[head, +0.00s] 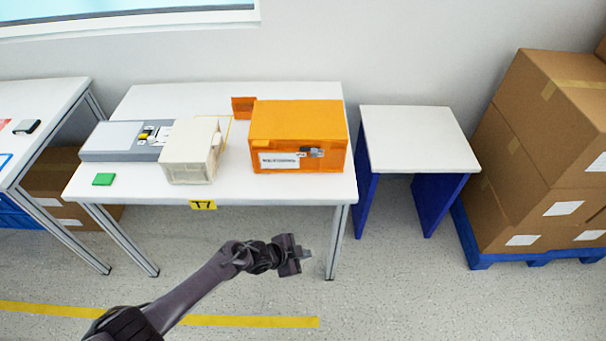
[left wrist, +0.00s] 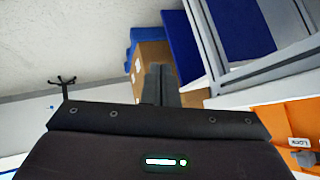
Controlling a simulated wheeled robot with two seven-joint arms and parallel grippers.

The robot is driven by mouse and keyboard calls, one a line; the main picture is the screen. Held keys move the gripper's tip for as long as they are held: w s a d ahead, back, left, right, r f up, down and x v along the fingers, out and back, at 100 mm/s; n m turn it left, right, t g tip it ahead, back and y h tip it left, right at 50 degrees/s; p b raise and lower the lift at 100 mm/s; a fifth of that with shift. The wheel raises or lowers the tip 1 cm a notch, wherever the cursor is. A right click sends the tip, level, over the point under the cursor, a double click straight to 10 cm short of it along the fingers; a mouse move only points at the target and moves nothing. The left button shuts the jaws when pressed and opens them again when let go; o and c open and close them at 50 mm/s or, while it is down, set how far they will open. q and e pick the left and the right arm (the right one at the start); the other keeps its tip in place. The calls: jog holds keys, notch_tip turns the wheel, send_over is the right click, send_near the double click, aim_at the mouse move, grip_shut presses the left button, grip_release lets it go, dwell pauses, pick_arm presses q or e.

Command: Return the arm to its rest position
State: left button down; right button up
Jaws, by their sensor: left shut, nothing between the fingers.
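My left arm comes in from the lower left in the head view. Its gripper (head: 304,254) hangs in front of the white table's front edge, over the floor, clear of everything. In the left wrist view the fingers (left wrist: 160,84) are together with nothing between them. The orange box (head: 298,125) stands on the right of the table; part of it shows at the right in the left wrist view (left wrist: 300,140). A cream-white box (head: 190,155) with a small knob-like part stands left of it. My right gripper is not in view.
The white table (head: 270,190) also bears a grey device (head: 110,138) and a green block (head: 104,179). A small white-topped table (head: 418,135) with blue legs and stacked cartons (head: 545,130) on a blue pallet stand at right. The floor below my arm is free.

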pick_arm(q)
jog(key=s+a+f+n+y, duration=0.2)
jog(key=s+a+f+n, duration=0.2)
jog(key=s+a+f, duration=0.35)
jog(key=s+a+f+n+y, duration=0.2)
jog(key=s+a+f+n, duration=0.3)
jog(key=s+f, duration=0.5)
jog(key=s+a+f+n+g+y, duration=0.2)
jog(key=s+a, duration=0.3)
jog(key=s, duration=0.6)
jog(key=s+a+f+n+g+y, duration=0.2)
jog(key=s+a, duration=0.4)
jog(key=s, duration=0.6)
jog(key=shift+s+f+n, duration=0.3)
jog(key=shift+f+n, duration=0.2)
jog(key=shift+n, duration=0.1)
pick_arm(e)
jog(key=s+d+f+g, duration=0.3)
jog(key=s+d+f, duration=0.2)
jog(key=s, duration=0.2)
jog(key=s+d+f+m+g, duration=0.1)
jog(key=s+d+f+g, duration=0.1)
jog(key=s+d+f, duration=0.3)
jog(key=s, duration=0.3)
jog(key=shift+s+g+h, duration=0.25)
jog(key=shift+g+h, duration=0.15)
